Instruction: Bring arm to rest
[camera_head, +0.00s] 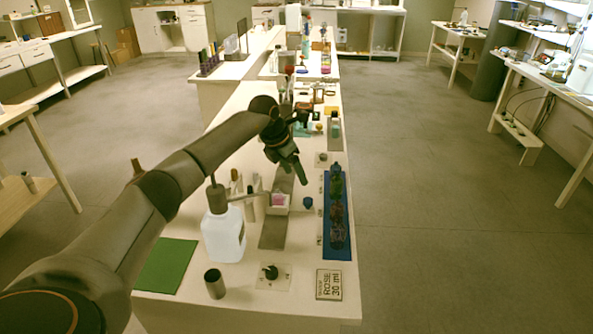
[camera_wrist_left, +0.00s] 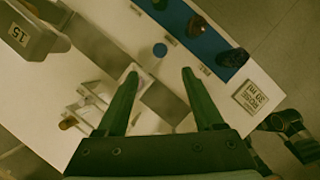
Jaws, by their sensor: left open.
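My left arm comes in from the left in the head view, and its gripper (camera_head: 298,172) hangs over the middle of the long white table (camera_head: 215,120). In the left wrist view the two green fingers (camera_wrist_left: 160,75) stand wide apart with nothing between them. The gripper is above the table, near a small white holder with a pink item (camera_head: 280,200). At the right edge of the left wrist view is a dark jointed part (camera_wrist_left: 287,132), apparently my right gripper; its jaws cannot be made out. The head view does not show it.
A blue tray (camera_head: 327,235) with dark bottles stands right of the gripper. A white bottle with a spout (camera_head: 223,235), a metal cup (camera_head: 215,284), a green mat (camera_head: 168,265) and a ROSE 30 ml sign (camera_head: 329,285) are nearer. Open floor (camera_head: 430,200) lies to the right.

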